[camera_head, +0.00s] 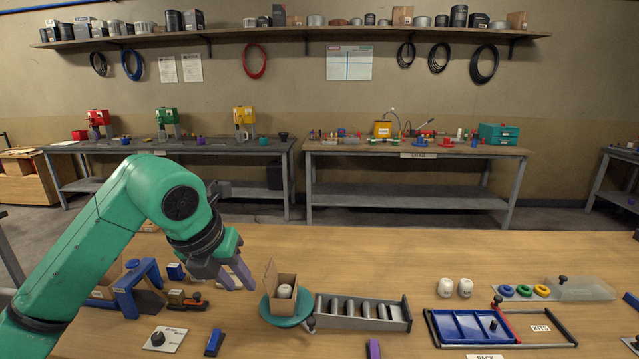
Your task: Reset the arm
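My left arm (130,215) is green and reaches in from the left over the near wooden table. A white piece (285,291) sits in the box. My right gripper is not in view.
A grey slotted rack (360,325) stands right of the plate. A blue tray (470,326), two white pieces (445,287) and several coloured rings (524,290) are further right. A blue bracket (140,285) stands beside my arm. The table's back middle is clear.

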